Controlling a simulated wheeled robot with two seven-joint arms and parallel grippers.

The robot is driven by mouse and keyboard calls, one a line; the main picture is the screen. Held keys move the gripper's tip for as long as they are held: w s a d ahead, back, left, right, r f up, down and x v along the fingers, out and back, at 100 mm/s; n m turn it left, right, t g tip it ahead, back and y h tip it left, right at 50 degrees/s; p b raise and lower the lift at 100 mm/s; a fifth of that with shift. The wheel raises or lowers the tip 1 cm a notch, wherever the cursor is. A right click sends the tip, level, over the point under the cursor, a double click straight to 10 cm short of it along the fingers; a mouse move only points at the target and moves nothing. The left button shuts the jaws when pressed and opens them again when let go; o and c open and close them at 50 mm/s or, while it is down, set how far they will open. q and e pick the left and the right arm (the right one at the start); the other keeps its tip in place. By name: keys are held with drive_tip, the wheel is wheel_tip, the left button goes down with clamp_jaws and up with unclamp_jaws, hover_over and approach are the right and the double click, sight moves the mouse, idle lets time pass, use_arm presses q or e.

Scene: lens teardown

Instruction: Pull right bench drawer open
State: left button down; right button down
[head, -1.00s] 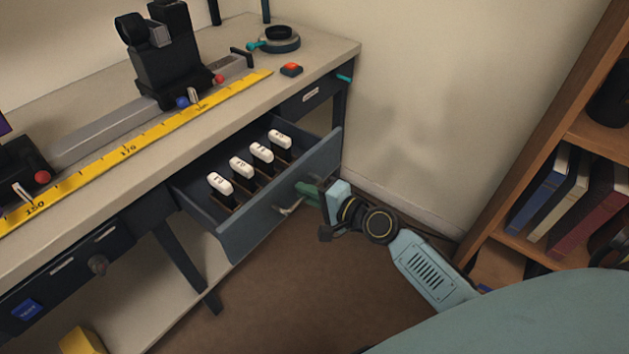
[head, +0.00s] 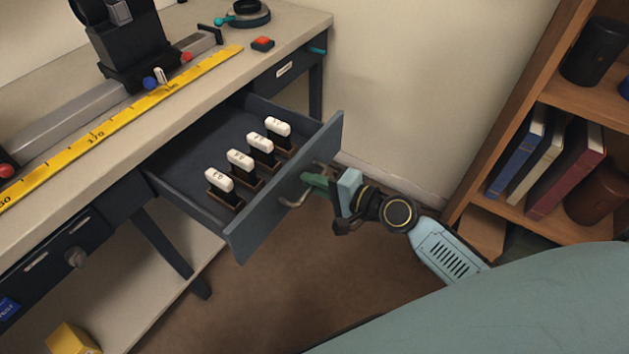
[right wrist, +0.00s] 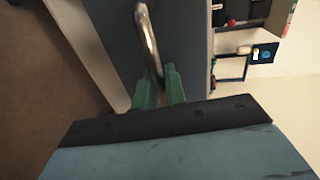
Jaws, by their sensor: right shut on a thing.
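The right bench drawer (head: 285,192) stands well out from under the bench top in the head view. Several white-topped, labelled items (head: 240,160) stand in slots inside it. A curved metal handle (head: 294,200) is on its front, and it also shows in the right wrist view (right wrist: 147,35). My right gripper (head: 312,185) is at the drawer front, its green fingers shut on the handle. In the right wrist view the fingers (right wrist: 161,88) close around the lower part of the handle. My left gripper is not in view.
The bench top (head: 285,25) carries a yellow ruler (head: 130,115), a black carriage on a rail (head: 125,45) and a red button (head: 262,44). A wooden bookshelf (head: 500,120) stands at the right. Brown floor (head: 270,285) is clear in front of the drawer.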

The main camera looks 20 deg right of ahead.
drive_tip(key=c, duration=1.5)
unclamp_jaws()
drive_tip(key=shift+c, duration=0.2)
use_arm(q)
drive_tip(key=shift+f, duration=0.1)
